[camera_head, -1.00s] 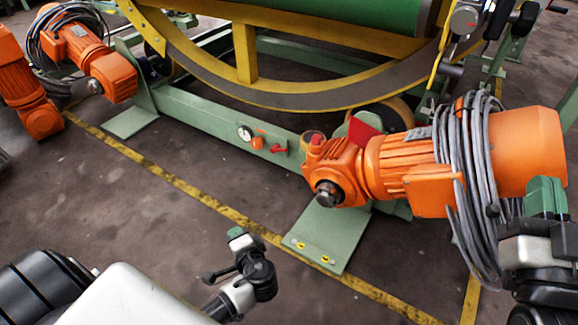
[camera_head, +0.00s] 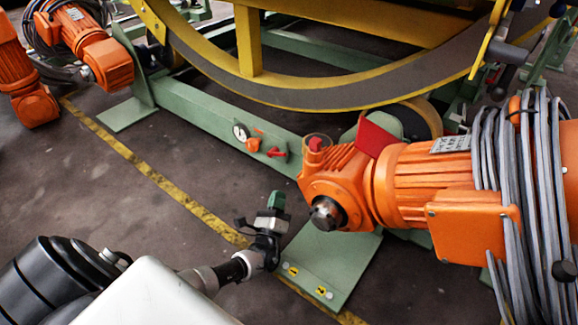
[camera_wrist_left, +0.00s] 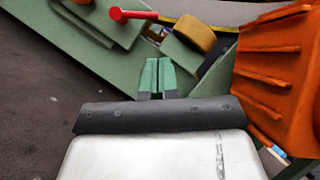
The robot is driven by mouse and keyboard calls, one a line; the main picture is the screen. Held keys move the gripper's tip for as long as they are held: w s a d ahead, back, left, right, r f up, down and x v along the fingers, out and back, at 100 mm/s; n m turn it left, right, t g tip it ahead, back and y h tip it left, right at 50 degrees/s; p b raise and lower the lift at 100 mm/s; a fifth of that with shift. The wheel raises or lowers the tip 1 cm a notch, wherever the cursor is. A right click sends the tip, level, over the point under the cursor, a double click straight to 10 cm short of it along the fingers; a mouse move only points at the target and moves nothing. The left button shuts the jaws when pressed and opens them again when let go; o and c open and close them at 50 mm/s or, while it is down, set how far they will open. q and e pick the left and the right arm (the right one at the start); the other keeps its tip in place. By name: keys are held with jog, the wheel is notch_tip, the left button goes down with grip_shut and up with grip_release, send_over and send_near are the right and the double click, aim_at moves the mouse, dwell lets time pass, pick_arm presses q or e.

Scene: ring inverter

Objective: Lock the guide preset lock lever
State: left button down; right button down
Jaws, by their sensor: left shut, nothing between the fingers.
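A small red lever (camera_head: 277,152) sticks out from the side of the green beam (camera_head: 200,108), right of an orange knob (camera_head: 253,144) and a round dial (camera_head: 241,132). No label shows, so I cannot tell for sure that it is the guide preset lock lever. A red lever (camera_wrist_left: 135,15) also shows at the top of the left wrist view. My left gripper (camera_head: 277,200) has green fingertips, is shut and empty, and is apart from the lever, below it in the head view. Its closed fingers (camera_wrist_left: 158,76) show in the wrist view. My right gripper is out of view.
A large orange motor (camera_head: 430,180) with coiled grey cables (camera_head: 525,190) stands on the right, its shaft end near my left gripper. A green foot plate (camera_head: 325,262) lies below it. A yellow curved ring frame (camera_head: 330,85) is behind. Dark floor at left is open.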

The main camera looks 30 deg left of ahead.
pick_arm(q)
jog(key=b+x, duration=0.4)
jog(key=x, duration=0.6)
jog(key=shift+r, duration=0.1)
dwell(0.3)
jog(key=shift+a+r+n+g+y+p, duration=0.15)
jog(key=shift+n+g+y+p, duration=0.15)
jog(key=shift+n, duration=0.25)
jog(key=shift+d+r+n+g+y+p, duration=0.1)
jog(key=shift+n+g+p, duration=0.1)
jog(key=shift+n+p, duration=0.25)
